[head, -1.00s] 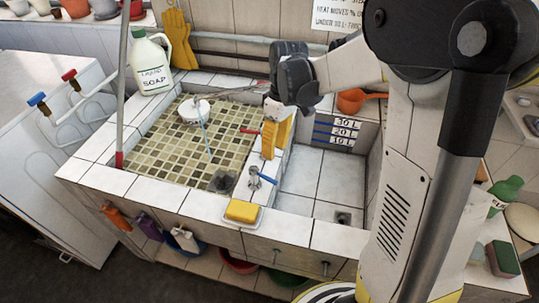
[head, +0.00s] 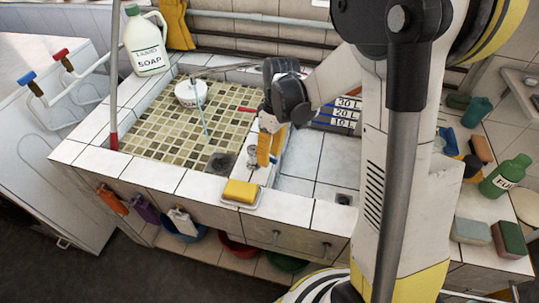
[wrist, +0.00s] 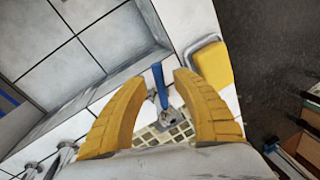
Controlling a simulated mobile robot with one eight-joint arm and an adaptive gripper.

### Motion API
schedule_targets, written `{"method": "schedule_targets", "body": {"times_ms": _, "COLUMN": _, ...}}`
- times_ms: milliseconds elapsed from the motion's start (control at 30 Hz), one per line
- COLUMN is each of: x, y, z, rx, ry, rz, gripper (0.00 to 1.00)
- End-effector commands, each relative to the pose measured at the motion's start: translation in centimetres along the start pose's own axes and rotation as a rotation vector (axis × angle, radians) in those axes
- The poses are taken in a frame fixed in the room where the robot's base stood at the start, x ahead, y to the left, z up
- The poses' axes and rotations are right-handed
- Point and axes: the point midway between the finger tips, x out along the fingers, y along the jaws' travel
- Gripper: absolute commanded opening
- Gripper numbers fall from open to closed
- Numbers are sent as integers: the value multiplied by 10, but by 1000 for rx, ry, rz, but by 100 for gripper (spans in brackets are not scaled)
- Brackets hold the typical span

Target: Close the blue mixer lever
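The blue mixer lever (wrist: 158,78) shows in the wrist view as a narrow blue bar. It lies between the two yellow fingers of my gripper (wrist: 161,78), with a visible gap to each side. My gripper is open. I cannot tell whether a finger touches the lever.
A yellow sponge (head: 240,191) in a white dish sits close in front of the fingers. A red lever (head: 247,109) is farther back on the divider.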

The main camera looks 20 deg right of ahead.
Motion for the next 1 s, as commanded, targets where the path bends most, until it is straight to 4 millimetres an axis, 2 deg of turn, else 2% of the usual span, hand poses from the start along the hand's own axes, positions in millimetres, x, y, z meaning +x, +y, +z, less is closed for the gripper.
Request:
{"method": "schedule_targets", "body": {"times_ms": 33, "x": 0, "y": 0, "z": 0, "rx": 0, "ry": 0, "rz": 0, "gripper": 18}}
{"method": "schedule_targets", "body": {"times_ms": 100, "x": 0, "y": 0, "z": 0, "rx": 0, "ry": 0, "rz": 0, "gripper": 0}}
{"method": "schedule_targets", "body": {"times_ms": 533, "x": 0, "y": 1, "z": 0, "rx": -13, "ry": -4, "rz": 0, "gripper": 0}}
{"method": "schedule_targets", "body": {"times_ms": 800, "x": -2, "y": 16, "z": -3, "rx": -261, "ry": -54, "rz": -1, "gripper": 0}}
{"method": "schedule_targets", "body": {"times_ms": 1000, "x": -3, "y": 19, "z": -3, "rx": -325, "ry": -66, "rz": 0, "gripper": 0}}
